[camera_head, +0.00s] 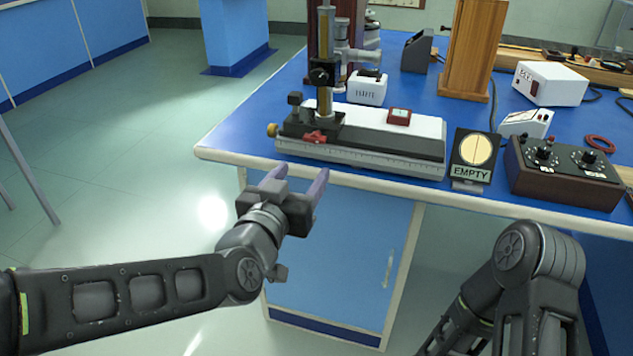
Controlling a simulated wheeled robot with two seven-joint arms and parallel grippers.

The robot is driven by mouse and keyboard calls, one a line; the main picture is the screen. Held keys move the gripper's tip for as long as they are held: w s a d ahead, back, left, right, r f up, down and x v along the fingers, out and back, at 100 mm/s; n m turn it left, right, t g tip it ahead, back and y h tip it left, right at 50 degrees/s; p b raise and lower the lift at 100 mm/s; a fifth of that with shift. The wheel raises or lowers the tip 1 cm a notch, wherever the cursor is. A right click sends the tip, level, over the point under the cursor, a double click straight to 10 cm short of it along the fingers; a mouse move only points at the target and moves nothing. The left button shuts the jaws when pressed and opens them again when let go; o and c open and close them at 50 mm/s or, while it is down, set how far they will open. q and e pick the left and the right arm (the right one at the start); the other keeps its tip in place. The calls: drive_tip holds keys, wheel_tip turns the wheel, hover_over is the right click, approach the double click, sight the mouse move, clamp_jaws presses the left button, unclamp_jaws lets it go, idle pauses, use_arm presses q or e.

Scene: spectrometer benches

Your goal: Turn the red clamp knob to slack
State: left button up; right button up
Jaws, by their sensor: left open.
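The red clamp knob (314,137) sits low on the front of the black carriage at the left end of a long graduated bench (385,153). A brass and black upright column (325,60) rises from that carriage. My left gripper (295,178) is open and empty, with two purple-grey fingers pointing up toward the table's front edge. It is in front of and below the red knob, apart from it. My right arm (530,260) shows at the lower right; its gripper is not visible.
The blue table's (225,143) front edge lies between my left gripper and the bench. An EMPTY sign (472,160) and a dark control box (565,172) with dials stand to the right. A white block (367,88) stands behind the bench.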

sight(313, 141)
use_arm(q)
drive_tip(key=r, duration=0.1)
drive_tip(key=r+t, duration=0.1)
drive_tip(key=r, duration=0.1)
drive_tip(key=shift+s+a, duration=0.1)
drive_tip(key=shift+s, duration=0.25)
drive_tip(key=b+x, duration=0.1)
drive_tip(key=x, duration=0.6)
drive_tip(key=shift+w, duration=0.4)
drive_tip(key=shift+c, duration=0.4)
clamp_jaws()
